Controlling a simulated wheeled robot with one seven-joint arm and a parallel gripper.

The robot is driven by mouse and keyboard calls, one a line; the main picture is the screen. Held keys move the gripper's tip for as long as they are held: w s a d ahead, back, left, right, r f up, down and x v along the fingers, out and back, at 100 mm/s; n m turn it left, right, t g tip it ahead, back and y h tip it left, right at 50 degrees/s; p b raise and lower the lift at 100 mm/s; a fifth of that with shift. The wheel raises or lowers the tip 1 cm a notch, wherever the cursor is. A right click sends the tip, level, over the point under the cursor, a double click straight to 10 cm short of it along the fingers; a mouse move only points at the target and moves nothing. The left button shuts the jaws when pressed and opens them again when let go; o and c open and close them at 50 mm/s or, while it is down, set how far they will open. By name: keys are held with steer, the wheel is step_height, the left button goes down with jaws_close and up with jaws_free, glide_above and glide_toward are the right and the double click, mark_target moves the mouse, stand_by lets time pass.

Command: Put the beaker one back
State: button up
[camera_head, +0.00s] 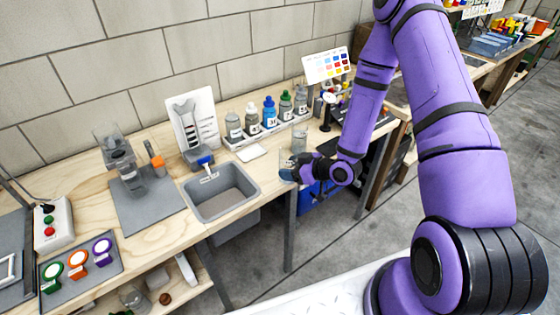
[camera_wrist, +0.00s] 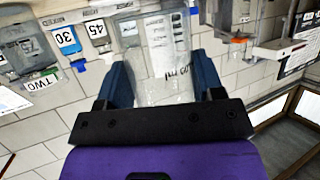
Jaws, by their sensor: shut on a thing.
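My gripper (camera_wrist: 160,66) has its two blue fingers on either side of a clear, see-through beaker (camera_wrist: 160,45) with faint markings on its wall. The gripper is shut on the beaker. In the head view my gripper (camera_head: 291,174) is at the front edge of the wooden bench, to the right of the sink. Clear glass (camera_head: 299,142) shows just behind it, and I cannot tell there whether it is the held beaker. My arm hides part of the bench to the right.
The grey sink (camera_head: 222,190) lies left of my gripper. Several capped bottles (camera_head: 270,112) stand in a row behind. A clear glass apparatus (camera_head: 128,172) stands on a grey mat at left. A button box (camera_head: 52,222) and coloured tags (camera_head: 78,258) are farther left.

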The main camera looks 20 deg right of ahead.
steer(key=w, duration=0.6)
steer(key=w+f, duration=0.1)
steer(key=w, duration=0.3)
steer(key=shift+a, duration=0.1)
steer(key=shift+s+f, duration=0.1)
steer(key=shift+f, duration=1.6)
steer(key=o, duration=1.1)
steer(key=shift+f, duration=0.1)
